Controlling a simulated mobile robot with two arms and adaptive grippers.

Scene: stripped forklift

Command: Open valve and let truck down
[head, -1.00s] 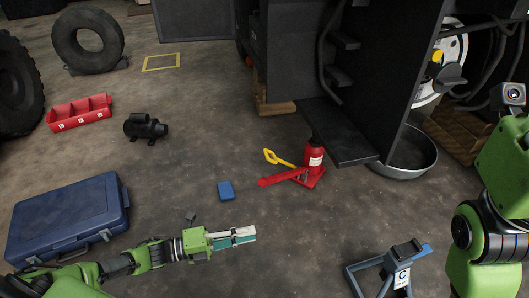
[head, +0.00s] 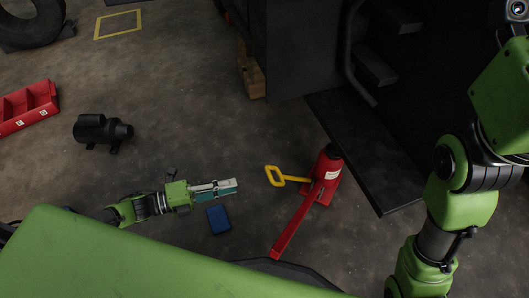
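A red bottle jack (head: 325,178) stands upright on the floor beside the dark truck body (head: 310,50). Its long red lever (head: 291,227) slopes down toward the lower left. A yellow loop-ended handle (head: 275,175) sticks out from the jack's left side. My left gripper (head: 237,186) is level in the picture, left of the yellow handle and apart from it. Its fingers lie close together in this view, with nothing visible between them; their gap is unclear. My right arm rises at the right edge, and its gripper is out of view.
A small blue box (head: 218,219) lies on the floor just below my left gripper. A black motor-like part (head: 100,131) and a red bin (head: 27,107) lie to the left. A dark step plate (head: 365,150) and wooden blocks (head: 251,77) border the truck.

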